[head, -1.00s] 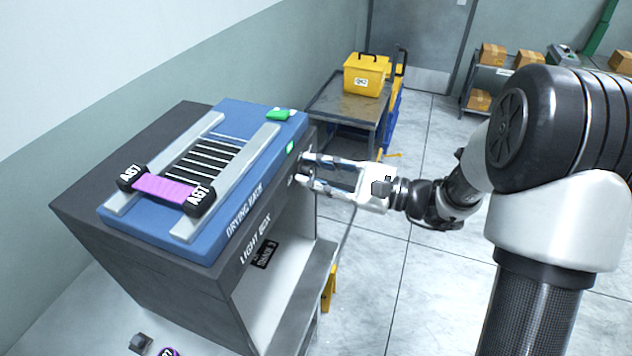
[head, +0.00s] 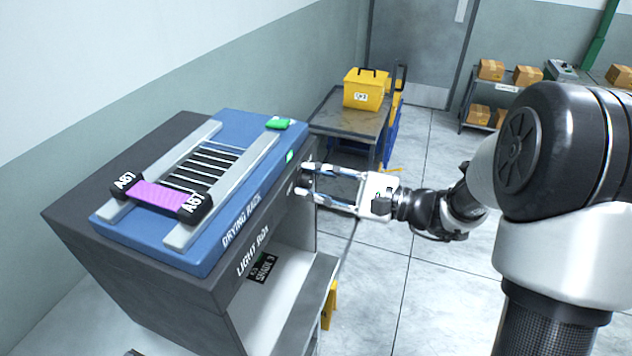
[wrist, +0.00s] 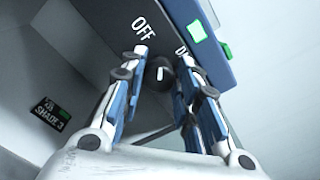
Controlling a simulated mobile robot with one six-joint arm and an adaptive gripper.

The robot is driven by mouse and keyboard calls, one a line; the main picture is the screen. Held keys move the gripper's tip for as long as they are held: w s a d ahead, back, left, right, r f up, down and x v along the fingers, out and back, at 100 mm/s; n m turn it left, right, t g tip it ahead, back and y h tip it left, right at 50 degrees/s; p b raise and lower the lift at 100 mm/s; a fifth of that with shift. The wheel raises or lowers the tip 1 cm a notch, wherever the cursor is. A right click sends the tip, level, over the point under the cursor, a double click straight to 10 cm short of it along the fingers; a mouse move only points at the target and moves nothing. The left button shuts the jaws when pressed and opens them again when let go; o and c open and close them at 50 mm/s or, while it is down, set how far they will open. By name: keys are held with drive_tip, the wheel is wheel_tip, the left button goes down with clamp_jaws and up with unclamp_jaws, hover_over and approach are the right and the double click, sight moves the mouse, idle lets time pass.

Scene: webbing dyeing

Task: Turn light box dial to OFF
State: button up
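The light box (head: 130,290) is a dark grey cabinet at the left of the head view, with its name in white on the front edge. Its dial (wrist: 161,74) is a small dark knob with a white mark, seen in the wrist view. The OFF label (wrist: 144,29) is to the left of the dial; a label starting with D is partly hidden behind the right finger. My gripper (wrist: 164,60) is open, one finger on each side of the dial; I cannot tell whether they touch it. In the head view my gripper (head: 306,180) is at the box's right end.
A blue drying rack (head: 225,262) lies on the box, holding a purple webbing piece (head: 160,195) with black A87 ends. A green light (wrist: 197,31) glows near the dial. A black SHADE 3 sign (head: 264,269) is inside the box. A cart (head: 345,121) with a yellow bin stands behind.

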drive_tip(key=o, duration=0.3)
drive_tip(key=v, duration=1.2)
drive_tip(key=shift+s+a, duration=0.1)
drive_tip(key=s+a+f+n+g+h, duration=0.1)
drive_tip(key=s+a+n+g+h, duration=0.25)
drive_tip(key=s, duration=0.45)
drive_tip(key=s+a+f+n+g+h, duration=0.1)
drive_tip(key=s+a+n+g+h, duration=0.3)
drive_tip(key=s, duration=0.5)
drive_tip(key=s+d+n+t+h, duration=0.4)
drive_tip(key=d+n+t+h, duration=0.2)
drive_tip(key=d+h, duration=0.3)
drive_tip(key=shift+s+d+r, duration=0.25)
drive_tip(key=shift+d+r, duration=0.05)
drive_tip(key=shift+d, duration=0.75)
